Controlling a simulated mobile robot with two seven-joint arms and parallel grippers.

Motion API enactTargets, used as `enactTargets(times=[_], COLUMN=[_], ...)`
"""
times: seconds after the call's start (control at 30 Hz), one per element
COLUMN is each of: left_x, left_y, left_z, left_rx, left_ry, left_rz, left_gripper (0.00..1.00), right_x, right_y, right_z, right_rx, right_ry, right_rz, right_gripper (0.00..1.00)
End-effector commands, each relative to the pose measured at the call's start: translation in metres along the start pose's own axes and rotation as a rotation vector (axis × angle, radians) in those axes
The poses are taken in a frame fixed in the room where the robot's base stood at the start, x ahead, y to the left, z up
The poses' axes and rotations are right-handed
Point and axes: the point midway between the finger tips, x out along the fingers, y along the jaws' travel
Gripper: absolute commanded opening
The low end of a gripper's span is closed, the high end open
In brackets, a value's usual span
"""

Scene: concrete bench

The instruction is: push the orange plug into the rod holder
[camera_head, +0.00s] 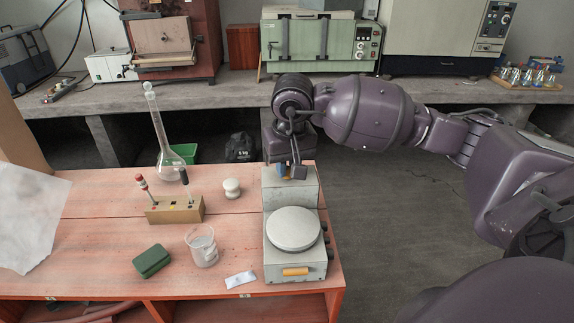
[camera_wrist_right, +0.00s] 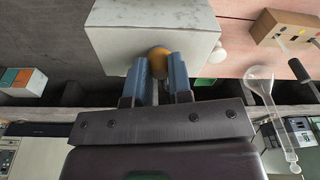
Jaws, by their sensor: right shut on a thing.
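The orange plug (camera_wrist_right: 158,62) sits between the blue fingertips of my right gripper (camera_wrist_right: 160,72) in the right wrist view. My right gripper is shut on it. The plug is right against, or very close to, the side face of a pale grey box (camera_wrist_right: 150,25), the raised rear block (camera_head: 305,190) of the hotplate stirrer in the head view. No rod holder opening shows, and I cannot tell how deep the plug sits. In the head view my right gripper (camera_head: 283,172) is over the block's far edge, with the plug mostly hidden. My left gripper is out of view.
The stirrer's round plate (camera_head: 293,229) is bare, with an orange strip (camera_head: 295,271) on its front. To its left are a white jar (camera_head: 232,188), a beaker (camera_head: 202,246), a wooden stand (camera_head: 175,210), a flask (camera_head: 170,165) and a green box (camera_head: 152,261).

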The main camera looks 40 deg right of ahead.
Motion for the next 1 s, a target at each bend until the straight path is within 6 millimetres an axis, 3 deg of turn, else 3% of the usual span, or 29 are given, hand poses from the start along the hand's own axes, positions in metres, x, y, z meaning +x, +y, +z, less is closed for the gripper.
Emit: enactTargets(times=[0.2, 0.23, 0.4, 0.6, 0.77, 1.0], left_x=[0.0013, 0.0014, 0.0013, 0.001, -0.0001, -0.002], left_y=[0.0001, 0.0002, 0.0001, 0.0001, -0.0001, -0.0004], left_z=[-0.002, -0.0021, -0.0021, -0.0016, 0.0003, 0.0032], left_rx=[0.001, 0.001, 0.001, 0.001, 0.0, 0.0], left_ry=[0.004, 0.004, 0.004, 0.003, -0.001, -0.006], left_rz=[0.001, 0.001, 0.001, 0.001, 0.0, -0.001], left_gripper=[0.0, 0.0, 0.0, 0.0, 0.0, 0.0], right_x=[-0.0006, -0.0006, -0.0006, -0.0005, -0.0004, -0.0006], right_y=[-0.0001, -0.0001, -0.0001, -0.0001, -0.0001, -0.0001], right_z=[-0.0001, -0.0001, -0.0002, -0.0001, -0.0001, -0.0001], right_rx=[0.0, 0.0, 0.0, 0.0, 0.0, 0.0], right_ry=[0.001, 0.001, 0.001, 0.001, 0.001, 0.001], right_rz=[0.0, 0.0, 0.0, 0.0, 0.0, 0.0], right_gripper=[0.0, 0.21, 0.47, 0.49, 0.71, 0.71])
